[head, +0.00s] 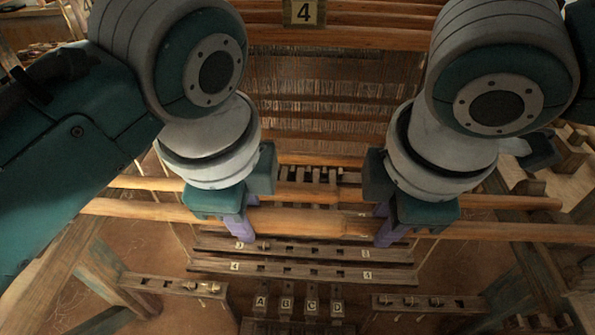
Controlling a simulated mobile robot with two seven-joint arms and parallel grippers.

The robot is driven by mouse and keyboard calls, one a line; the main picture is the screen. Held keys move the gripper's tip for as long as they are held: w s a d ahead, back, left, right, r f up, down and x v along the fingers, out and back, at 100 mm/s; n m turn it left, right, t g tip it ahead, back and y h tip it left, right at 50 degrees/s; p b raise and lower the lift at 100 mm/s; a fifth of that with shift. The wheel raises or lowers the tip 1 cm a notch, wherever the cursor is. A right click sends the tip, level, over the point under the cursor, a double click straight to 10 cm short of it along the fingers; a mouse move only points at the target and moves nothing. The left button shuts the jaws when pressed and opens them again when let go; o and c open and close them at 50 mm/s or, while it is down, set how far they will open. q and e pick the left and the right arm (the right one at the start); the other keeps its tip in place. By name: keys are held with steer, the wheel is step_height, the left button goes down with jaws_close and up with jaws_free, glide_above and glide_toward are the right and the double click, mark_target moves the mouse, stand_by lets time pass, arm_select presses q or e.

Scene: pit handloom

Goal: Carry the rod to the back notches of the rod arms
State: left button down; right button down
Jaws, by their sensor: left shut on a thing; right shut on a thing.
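A long pale wooden rod (310,221) lies crosswise in the head view, reaching from the left side past the right edge of the picture. My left gripper (236,228) is shut on it left of its middle, with purple fingers around it. My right gripper (389,230) is shut on the same rod further right. A second wooden bar (310,193) runs roughly parallel just behind it. I cannot make out the rod arms or their back notches for certain; my arms cover much of both sides.
Slotted dark bars (300,270) lie below the rod, with pedals labelled A to D (286,303) in front. Small peg racks stand at left (150,283) and right (450,303). Warp threads and heddles (330,85) fill the back, under a plate marked 4 (304,12).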

arm_select(q)
steer(key=shift+a+f, duration=0.1)
arm_select(e)
steer(key=shift+f, duration=0.1)
